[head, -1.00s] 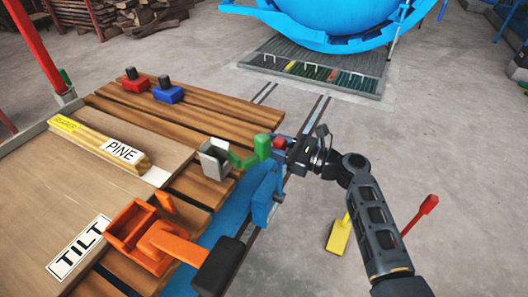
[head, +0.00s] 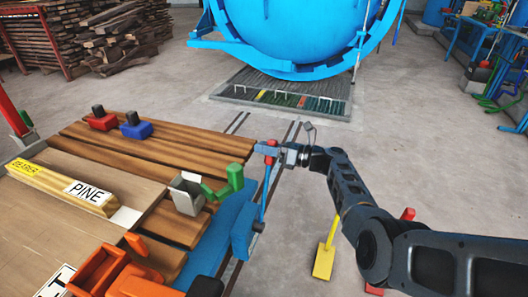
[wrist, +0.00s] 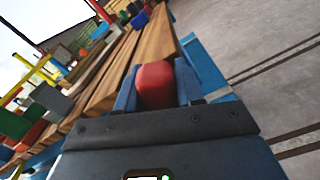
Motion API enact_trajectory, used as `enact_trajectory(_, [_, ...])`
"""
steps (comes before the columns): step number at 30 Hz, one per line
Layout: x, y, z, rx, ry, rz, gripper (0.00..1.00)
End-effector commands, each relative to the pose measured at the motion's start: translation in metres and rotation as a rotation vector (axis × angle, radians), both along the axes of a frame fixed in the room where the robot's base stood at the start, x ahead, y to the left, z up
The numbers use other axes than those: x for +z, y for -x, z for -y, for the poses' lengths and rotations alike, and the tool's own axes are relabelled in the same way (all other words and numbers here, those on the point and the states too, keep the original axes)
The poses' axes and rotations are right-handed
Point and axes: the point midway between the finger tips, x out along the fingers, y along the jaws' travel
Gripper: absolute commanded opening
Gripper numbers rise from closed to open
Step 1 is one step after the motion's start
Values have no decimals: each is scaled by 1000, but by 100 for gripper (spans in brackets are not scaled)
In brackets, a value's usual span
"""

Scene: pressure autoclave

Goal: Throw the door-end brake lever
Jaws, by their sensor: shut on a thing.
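The brake lever is a thin blue bar (head: 265,196) with a red knob (head: 270,150) on top, at the right side of the wooden-slat cart (head: 190,139), near the end facing the autoclave. It rises from a blue bracket (head: 244,231) and leans slightly away from me. My gripper (head: 275,153) is shut on the red knob. In the wrist view the knob (wrist: 156,85) sits between the two blue fingers of my gripper (wrist: 157,88). The bar below the knob is hidden there.
A yellow pedal-like piece (head: 324,261) is beside the cart, close to my arm. The blue autoclave (head: 295,35) stands beyond a floor grate (head: 340,106). Open concrete lies to the right.

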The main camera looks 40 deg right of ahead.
Motion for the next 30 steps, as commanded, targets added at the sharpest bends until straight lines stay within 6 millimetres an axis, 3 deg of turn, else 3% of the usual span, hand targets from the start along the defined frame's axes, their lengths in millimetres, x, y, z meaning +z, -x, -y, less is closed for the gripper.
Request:
enact_trajectory(12, [-2, -2, 4, -12, -6, -11, 0])
enact_trajectory(13, [-2, -2, 4, -11, -5, -12, 39])
enact_trajectory(15, [-2, -2, 4, -10, -5, -11, 45])
enact_trajectory(19, [-2, -2, 4, -9, -5, -10, 57])
enact_trajectory(30, [-1, 7, 10, -9, -5, -9, 57])
